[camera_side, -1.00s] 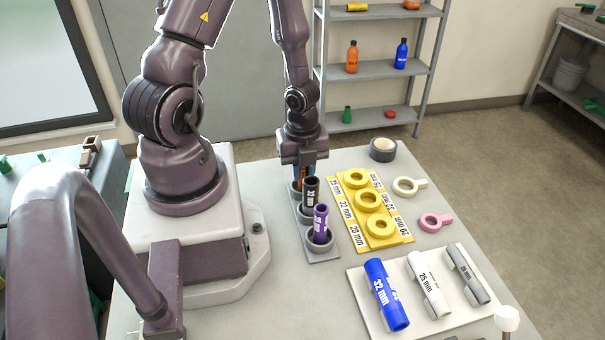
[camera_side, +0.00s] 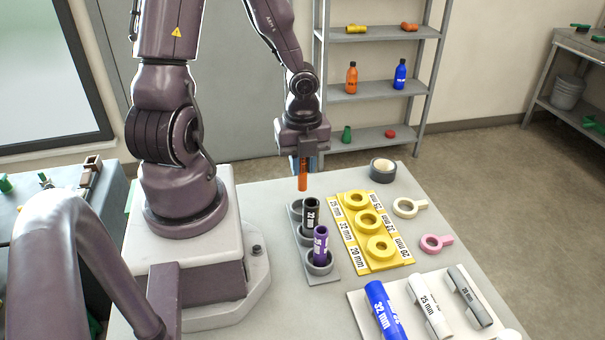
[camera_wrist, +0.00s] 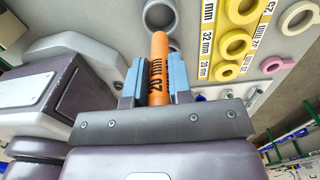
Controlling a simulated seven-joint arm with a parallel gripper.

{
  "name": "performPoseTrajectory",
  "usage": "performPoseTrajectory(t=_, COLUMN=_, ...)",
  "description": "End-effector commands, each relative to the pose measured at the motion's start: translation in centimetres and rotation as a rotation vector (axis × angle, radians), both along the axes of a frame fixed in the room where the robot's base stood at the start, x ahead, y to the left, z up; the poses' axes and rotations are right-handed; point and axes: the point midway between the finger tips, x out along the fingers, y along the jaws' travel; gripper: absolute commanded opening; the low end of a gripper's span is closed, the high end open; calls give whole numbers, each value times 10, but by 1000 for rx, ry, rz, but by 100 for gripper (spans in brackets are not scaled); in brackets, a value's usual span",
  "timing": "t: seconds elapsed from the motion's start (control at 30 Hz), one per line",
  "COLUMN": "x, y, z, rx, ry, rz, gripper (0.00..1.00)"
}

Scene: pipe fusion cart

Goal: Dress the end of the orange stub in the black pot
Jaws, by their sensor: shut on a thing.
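My gripper (camera_side: 304,160) is shut on the orange stub (camera_side: 303,181), which hangs upright below the fingers, clear above the grey stub rack (camera_side: 322,276). In the wrist view the orange stub (camera_wrist: 158,50) sits between the blue fingertips, with "20 mm" printed on it. Its upper part is hidden by the gripper. The black pot (camera_side: 383,177), a low round pot with a pale top, stands at the far right of the bench, to the right of my gripper and apart from it.
A black stub (camera_side: 311,218) and a purple stub (camera_side: 320,243) stand in the rack. Yellow ring blocks (camera_side: 367,222) lie right of it. Cream (camera_side: 405,209) and pink (camera_side: 433,244) ring-shaped tools lie further right. Blue, white and grey pipes lie on a front plate (camera_side: 362,318).

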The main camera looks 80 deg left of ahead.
Motion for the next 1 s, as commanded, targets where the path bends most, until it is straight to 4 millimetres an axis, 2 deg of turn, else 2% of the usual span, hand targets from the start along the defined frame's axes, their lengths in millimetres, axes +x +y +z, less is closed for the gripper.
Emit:
performPoseTrajectory(t=0.3, x=0, y=0, z=24, rx=3, ry=0, rz=0, gripper=0)
performPoseTrajectory(t=0.57, x=6, y=-13, z=21, rx=-5, ry=-1, rz=-45, gripper=0)
performPoseTrajectory(t=0.67, x=25, y=-15, z=17, rx=-5, ry=-2, rz=-65, gripper=0)
performPoseTrajectory(t=0.87, x=93, y=-1, z=8, rx=-4, ry=-4, rz=-78, gripper=0)
performPoseTrajectory(t=1.0, x=139, y=15, z=1, rx=-4, ry=-1, rz=-72, gripper=0)
